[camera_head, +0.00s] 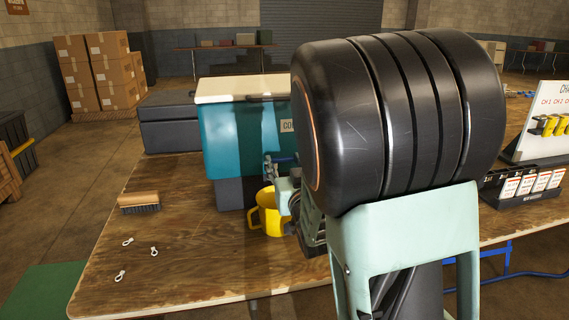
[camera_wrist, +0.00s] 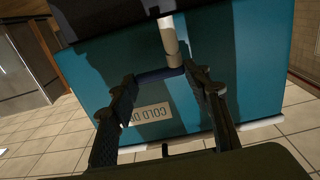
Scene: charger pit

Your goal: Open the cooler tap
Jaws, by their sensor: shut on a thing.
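The teal cooler (camera_head: 235,140) with a cream lid stands on a dark block on the wooden table. Its front fills much of the wrist view (camera_wrist: 80,95). A pale tap spout (camera_wrist: 168,38) projects from it, with a blue tap handle (camera_wrist: 160,75) across its end. My gripper (camera_wrist: 163,80) is shut on the blue handle, one finger at each end. In the head view my gripper (camera_head: 283,172) is at the cooler's front, partly hidden by my arm. A yellow mug (camera_head: 267,213) is below it, also partly hidden.
A charger sign with yellow items (camera_head: 548,125) and a rack of white packs (camera_head: 530,184) stand at right. The table's front left is mostly clear.

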